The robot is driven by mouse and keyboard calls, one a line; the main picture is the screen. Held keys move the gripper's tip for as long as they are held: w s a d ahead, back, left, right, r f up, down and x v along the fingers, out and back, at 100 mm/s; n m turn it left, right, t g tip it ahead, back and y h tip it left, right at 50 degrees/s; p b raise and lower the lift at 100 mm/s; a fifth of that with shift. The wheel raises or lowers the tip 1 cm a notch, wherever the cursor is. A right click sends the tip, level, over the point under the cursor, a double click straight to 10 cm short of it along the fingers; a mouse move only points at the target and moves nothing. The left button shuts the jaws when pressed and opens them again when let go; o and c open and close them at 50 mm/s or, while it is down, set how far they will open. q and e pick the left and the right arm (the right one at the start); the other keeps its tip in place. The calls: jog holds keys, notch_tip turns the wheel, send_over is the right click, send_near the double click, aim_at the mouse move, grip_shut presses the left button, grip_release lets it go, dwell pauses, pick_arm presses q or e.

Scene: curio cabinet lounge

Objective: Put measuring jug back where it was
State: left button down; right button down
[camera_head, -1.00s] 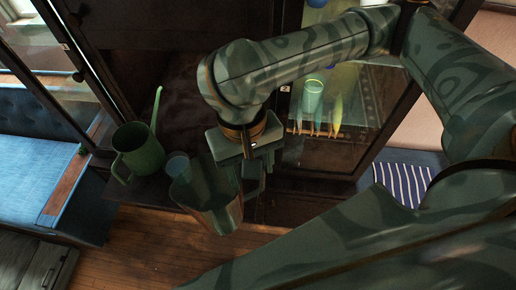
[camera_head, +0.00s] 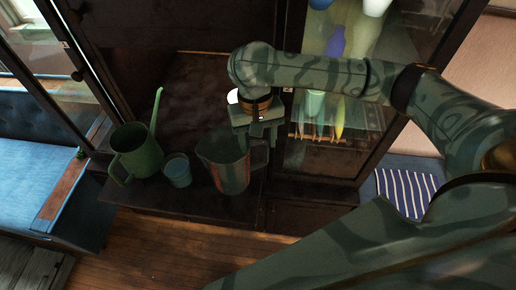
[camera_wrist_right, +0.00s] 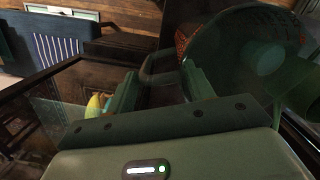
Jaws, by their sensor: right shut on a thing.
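The measuring jug (camera_head: 229,172) is a clear, greenish jug with reddish marks, upright over the dark cabinet ledge (camera_head: 215,208). I cannot tell whether its base touches the ledge. My right gripper (camera_head: 257,139) is shut on its handle, at the jug's right side. In the right wrist view the jug (camera_wrist_right: 235,62) fills the upper right, and its handle lies between the fingers of my right gripper (camera_wrist_right: 160,84). My left gripper is not in view.
A green watering can (camera_head: 138,158) and a small blue-green cup (camera_head: 178,172) stand on the ledge left of the jug; the cup is close to it. A glass-fronted case with vases, including a blue one (camera_head: 335,41), is at right. The ledge behind looks clear.

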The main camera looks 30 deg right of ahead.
jog(key=f, duration=0.2)
jog(key=f+b, duration=0.1)
jog(key=shift+w+d+f, duration=0.15)
jog(key=shift+w+f, duration=0.1)
jog(key=shift+f, duration=0.05)
jog(key=c, duration=0.6)
grip_release()
jog(key=shift+f, duration=0.15)
jog(key=r+p, duration=0.1)
jog(key=r, duration=0.3)
jog(key=w+r+p, duration=0.1)
jog(key=r, duration=0.3)
jog(key=r+p, duration=0.1)
jog(key=r, duration=0.3)
jog(key=shift+w+d+r, duration=0.1)
jog(key=shift+w, duration=0.05)
